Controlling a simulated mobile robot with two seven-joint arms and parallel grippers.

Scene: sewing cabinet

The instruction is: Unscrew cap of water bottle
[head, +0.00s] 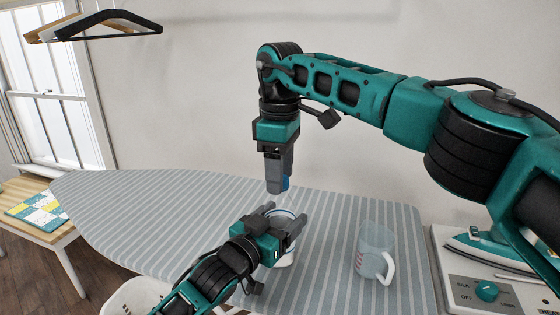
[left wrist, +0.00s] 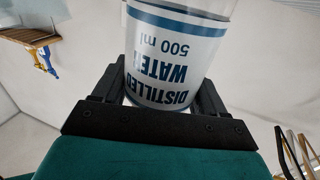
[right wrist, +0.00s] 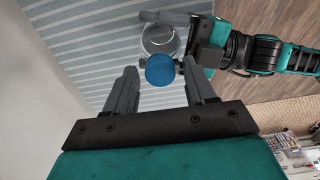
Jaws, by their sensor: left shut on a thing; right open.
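The water bottle (head: 286,214) is clear with a white and blue label and stands upright over the ironing board. My left gripper (head: 283,217) is shut around its body. The left wrist view shows the label (left wrist: 170,65) between the fingers, reading upside down. The blue cap (right wrist: 160,70) sits at the bottle's top; in the head view (head: 286,183) it is partly hidden by my right gripper's fingers. My right gripper (head: 276,188) points down at the cap. Its fingers are open, one to each side of the cap in the right wrist view, with no visible contact.
The striped ironing board (head: 150,215) lies beneath. A clear measuring cup (head: 375,252) stands on it to the right. An iron (head: 495,250) rests at the far right. A white basket (head: 135,297) is at the lower left. Hangers (head: 105,22) hang at the upper left.

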